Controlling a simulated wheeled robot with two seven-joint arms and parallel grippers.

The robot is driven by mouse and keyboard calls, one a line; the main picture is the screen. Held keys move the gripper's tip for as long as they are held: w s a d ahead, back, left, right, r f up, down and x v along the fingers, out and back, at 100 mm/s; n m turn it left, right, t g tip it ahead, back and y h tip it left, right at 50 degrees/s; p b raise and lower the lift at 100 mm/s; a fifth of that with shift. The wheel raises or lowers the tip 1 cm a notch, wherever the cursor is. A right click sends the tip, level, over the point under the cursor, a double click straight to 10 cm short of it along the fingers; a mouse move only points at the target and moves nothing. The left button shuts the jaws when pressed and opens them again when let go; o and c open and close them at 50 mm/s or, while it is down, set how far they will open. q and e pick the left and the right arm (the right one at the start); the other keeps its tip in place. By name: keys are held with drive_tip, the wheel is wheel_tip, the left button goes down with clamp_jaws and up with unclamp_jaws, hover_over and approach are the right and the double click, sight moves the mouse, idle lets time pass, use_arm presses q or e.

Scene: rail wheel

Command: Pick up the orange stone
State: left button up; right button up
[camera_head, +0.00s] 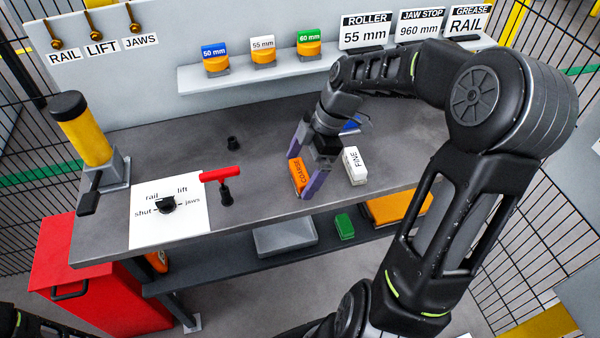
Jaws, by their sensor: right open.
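The orange stone (296,176), a small block marked COARSE, lies on the grey workbench (262,160) near its front edge. My right gripper (304,170) reaches down over it from the upper right. Its two purple-grey fingers are open, one at the far end of the stone and one at the near right side. The stone shows between them and is partly hidden by the gripper. I cannot tell whether the fingers touch it. My left gripper is not in view.
A white stone marked FINE (354,166) lies just right of the gripper, and a blue item (351,124) is partly hidden behind it. A red-handled lever (222,178) and a dial plate (170,222) are to the left. A shelf (330,70) holds rollers at the back.

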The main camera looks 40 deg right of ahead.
sight(300, 171)
drive_tip(key=shift+w+a+f, duration=0.1)
drive_tip(key=shift+a+f, duration=0.15)
drive_tip(key=shift+f, duration=0.3)
drive_tip(key=shift+c, duration=0.3)
drive_tip(key=c, duration=1.4)
drive_tip(key=shift+r, duration=0.1)
drive_tip(key=shift+c, duration=0.2)
wheel_tip(300, 171, up, 10)
drive_tip(key=shift+f+b, duration=0.1)
drive_tip(key=shift+b, duration=0.6)
